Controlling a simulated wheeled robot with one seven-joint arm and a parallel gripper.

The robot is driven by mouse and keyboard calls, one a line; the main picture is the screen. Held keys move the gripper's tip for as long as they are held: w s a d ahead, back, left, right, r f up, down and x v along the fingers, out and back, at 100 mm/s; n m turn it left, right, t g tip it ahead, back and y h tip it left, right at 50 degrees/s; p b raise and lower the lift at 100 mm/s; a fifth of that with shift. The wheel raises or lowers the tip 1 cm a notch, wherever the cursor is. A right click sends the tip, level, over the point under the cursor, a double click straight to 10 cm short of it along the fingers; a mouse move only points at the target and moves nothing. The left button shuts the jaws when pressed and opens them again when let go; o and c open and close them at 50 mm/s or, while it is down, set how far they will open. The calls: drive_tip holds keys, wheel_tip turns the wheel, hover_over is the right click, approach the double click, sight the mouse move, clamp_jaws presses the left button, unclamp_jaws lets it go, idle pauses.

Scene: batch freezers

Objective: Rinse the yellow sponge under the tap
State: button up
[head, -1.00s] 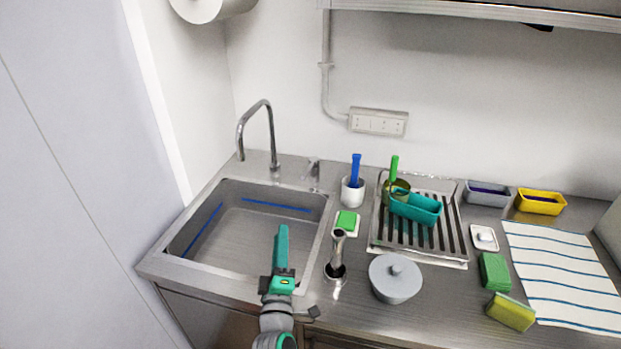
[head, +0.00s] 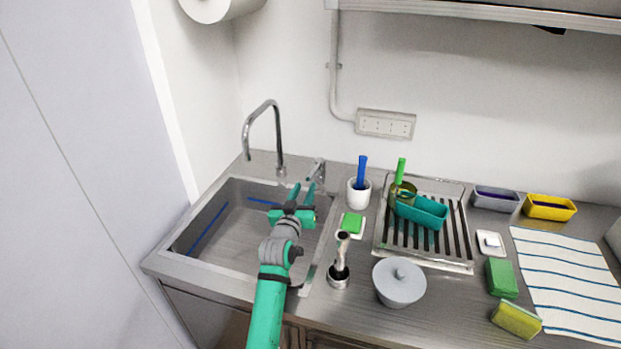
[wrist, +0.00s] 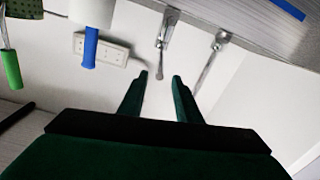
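The yellow sponge (head: 517,319), with a green top layer, lies on the counter at the front right, beside the striped cloth. The tap (head: 263,128) is a tall curved metal spout at the back of the sink (head: 230,233). A small metal lever fitting (head: 318,171) stands to the right of the spout. My gripper (head: 302,187) is over the right back part of the sink, its green fingers pointing toward the lever fitting. In the wrist view the gripper (wrist: 160,76) has its two fingers apart with nothing between them. The sponge is far from it.
A white cup with a blue-handled brush (head: 359,190), a green sponge on a dish (head: 352,224), and a metal tool (head: 340,265) stand right of the sink. Further right are a drying rack (head: 440,262), a lidded grey pot (head: 399,285) and a green block (head: 502,278).

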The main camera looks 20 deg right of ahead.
sight(309, 177)
drive_tip(key=x, duration=0.7)
clamp_jaws()
